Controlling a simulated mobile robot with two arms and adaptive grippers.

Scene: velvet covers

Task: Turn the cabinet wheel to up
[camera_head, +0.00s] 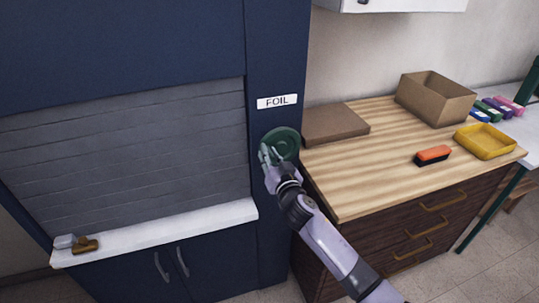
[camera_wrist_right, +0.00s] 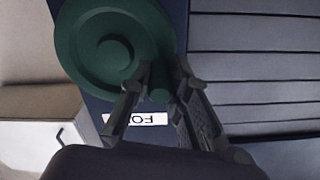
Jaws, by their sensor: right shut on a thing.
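The green wheel (camera_head: 284,141) is mounted on the blue cabinet's right-hand post (camera_head: 278,60), below a white FOIL label (camera_head: 277,101). My right gripper (camera_head: 267,152) is at the wheel's lower left edge. In the right wrist view the wheel (camera_wrist_right: 82,58) shows at top left with its round hub, and the label (camera_wrist_right: 135,119) appears upside down. There the fingers of my right gripper (camera_wrist_right: 160,78) are shut around the wheel's green handle (camera_wrist_right: 159,94), near the rim. The fingers partly hide the handle. My left gripper is not in view.
A grey slatted shutter (camera_head: 125,145) and a white ledge (camera_head: 160,232) with a small brass-coloured piece (camera_head: 86,246) lie left. Right is a wooden counter (camera_head: 372,165) with a flat carton (camera_head: 335,124), open box (camera_head: 436,98), brush (camera_head: 432,155) and yellow tray (camera_head: 485,142).

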